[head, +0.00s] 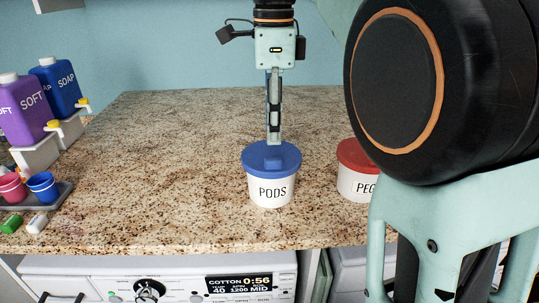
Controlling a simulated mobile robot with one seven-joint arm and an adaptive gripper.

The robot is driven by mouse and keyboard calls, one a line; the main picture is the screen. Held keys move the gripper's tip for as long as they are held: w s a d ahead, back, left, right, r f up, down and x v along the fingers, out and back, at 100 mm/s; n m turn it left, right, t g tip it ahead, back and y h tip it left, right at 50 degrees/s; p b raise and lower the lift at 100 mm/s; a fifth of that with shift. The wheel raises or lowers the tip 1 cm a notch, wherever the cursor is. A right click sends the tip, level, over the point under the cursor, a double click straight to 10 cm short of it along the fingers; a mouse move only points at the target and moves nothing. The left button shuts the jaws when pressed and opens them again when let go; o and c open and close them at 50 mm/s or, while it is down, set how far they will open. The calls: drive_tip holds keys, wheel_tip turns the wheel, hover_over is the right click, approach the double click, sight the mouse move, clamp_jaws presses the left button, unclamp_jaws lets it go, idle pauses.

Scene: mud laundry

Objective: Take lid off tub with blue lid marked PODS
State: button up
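The white tub marked PODS (272,191) stands upright on the speckled counter, near its front edge. Its blue lid (289,157) sits level on the tub, with a raised blue grip in the middle. My gripper (273,142) points straight down over the lid, its fingertips at or just behind the raised grip. I see the fingers edge-on, one in front of the other, so the gap between them is hidden. I cannot tell whether they touch the grip.
A white tub with a red lid (357,154) stands to the right, partly hidden by my arm. Purple (22,108) and blue (62,88) bottles, a grey tray (55,201) with cups and small items are at left. The counter (170,150) between is clear. A washing machine (110,278) is below.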

sight(273, 159)
drive_tip(key=shift+s+f, duration=0.2)
drive_tip(key=shift+f, duration=1.45)
drive_tip(key=shift+s+f, duration=0.15)
drive_tip(key=shift+f, duration=1.45)
clamp_jaws()
